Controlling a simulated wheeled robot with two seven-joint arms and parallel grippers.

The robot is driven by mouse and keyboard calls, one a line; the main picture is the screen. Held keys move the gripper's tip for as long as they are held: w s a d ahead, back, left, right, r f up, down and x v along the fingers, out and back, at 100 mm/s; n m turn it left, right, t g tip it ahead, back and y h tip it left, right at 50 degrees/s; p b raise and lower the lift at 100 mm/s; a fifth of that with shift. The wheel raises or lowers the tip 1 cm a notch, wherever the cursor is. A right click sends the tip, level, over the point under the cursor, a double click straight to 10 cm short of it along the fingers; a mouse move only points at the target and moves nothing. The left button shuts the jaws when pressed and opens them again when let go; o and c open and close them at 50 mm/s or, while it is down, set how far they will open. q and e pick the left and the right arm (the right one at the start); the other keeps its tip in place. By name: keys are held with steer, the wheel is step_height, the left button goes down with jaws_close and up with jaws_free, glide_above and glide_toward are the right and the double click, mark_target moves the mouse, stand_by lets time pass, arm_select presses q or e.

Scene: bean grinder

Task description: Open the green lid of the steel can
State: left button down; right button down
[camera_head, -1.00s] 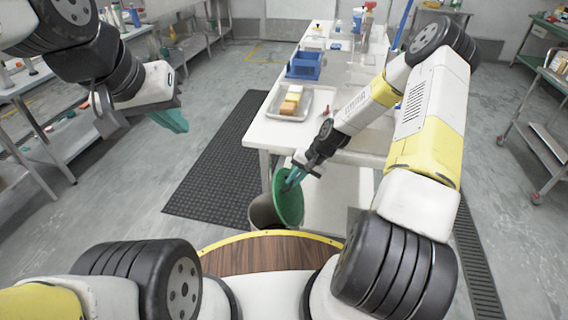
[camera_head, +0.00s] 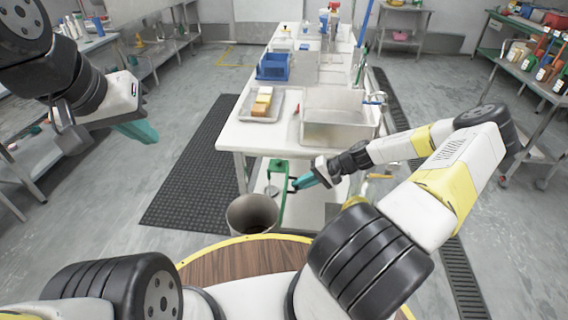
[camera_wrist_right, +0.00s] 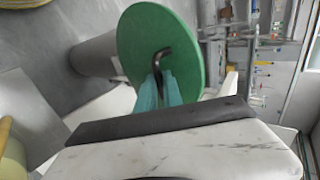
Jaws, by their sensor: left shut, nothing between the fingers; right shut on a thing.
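The steel can (camera_head: 252,216) stands on the floor in front of the table, with its round mouth uncovered. The green lid (camera_head: 284,200) is seen nearly edge-on, upright just right of the can's mouth. In the right wrist view the lid (camera_wrist_right: 190,32) is a wide green disc with a dark bent handle, and the can (camera_wrist_right: 92,55) shows partly behind it. My right gripper (camera_head: 300,182) is shut on the lid's handle; its teal fingers (camera_wrist_right: 157,88) meet the handle in the wrist view. My left gripper (camera_head: 140,132) is shut and empty, raised at the left.
A white table (camera_head: 238,133) stands ahead, bearing a tray with blocks (camera_head: 260,104), a blue bin (camera_head: 273,67) and a metal basin (camera_head: 336,135). A black floor mat (camera_head: 185,170) lies left of it. A wooden round top with yellow rim (camera_head: 245,262) is in front.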

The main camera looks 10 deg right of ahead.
steer(key=shift+s+d+f, duration=0.4)
steer(key=shift+d+f, duration=0.1)
steer(key=shift+d, duration=0.1)
steer(key=c, duration=1.5)
jaws_free()
steer(key=shift+w, duration=0.1)
steer(key=shift+d+r, duration=0.1)
steer(key=shift+r, duration=0.05)
steer(key=v, duration=0.7)
steer(key=shift+d+r, duration=0.1)
steer(key=shift+d, duration=0.15)
